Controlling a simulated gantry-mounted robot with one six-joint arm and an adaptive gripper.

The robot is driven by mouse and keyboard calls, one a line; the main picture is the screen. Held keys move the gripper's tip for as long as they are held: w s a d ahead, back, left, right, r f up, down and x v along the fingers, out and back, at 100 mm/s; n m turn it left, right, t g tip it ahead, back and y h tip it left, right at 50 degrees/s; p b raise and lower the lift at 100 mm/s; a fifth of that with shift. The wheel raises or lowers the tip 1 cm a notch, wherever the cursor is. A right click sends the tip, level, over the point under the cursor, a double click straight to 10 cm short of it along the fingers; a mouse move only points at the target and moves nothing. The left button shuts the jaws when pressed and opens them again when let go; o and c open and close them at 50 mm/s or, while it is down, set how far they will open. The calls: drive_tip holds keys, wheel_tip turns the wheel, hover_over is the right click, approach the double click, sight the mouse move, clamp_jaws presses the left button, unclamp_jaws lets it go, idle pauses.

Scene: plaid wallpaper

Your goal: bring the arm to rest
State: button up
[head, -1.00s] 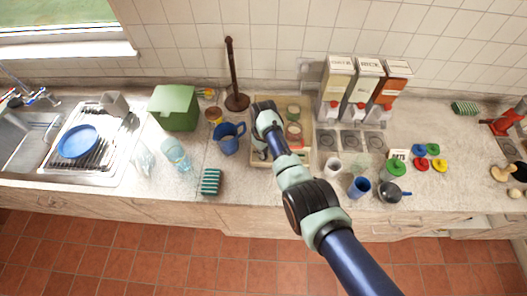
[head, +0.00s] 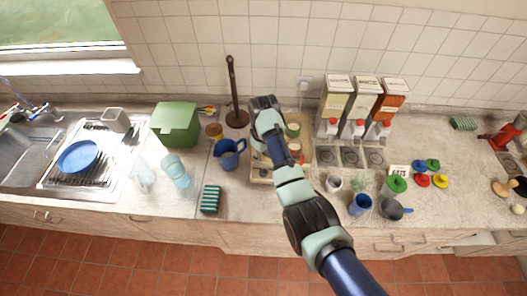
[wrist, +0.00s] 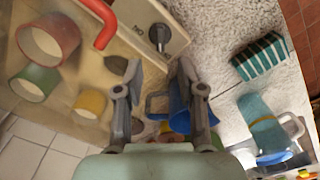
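My arm reaches over the counter (head: 285,222) in the head view, with its wrist above a wooden tray (head: 306,120). The arm hides my gripper's fingers there. In the wrist view my gripper (wrist: 158,82) has its two fingers apart, with nothing between them that I can see held. The blue jug (wrist: 180,108) shows beyond the fingers, partly covered by the right one. It stands left of the arm in the head view (head: 228,158).
The tray holds several cups (wrist: 48,40) and a red-handled item (wrist: 100,28). A striped sponge (head: 211,198) and teal glass (head: 175,170) are left of the arm. Dispensers (head: 362,105) stand at the back right; a white cup (head: 333,183) and blue cup (head: 360,204) are right of the arm.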

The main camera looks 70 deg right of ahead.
wheel_tip(320, 180, up, 4)
drive_tip(key=shift+f, duration=0.25)
idle(0.5)
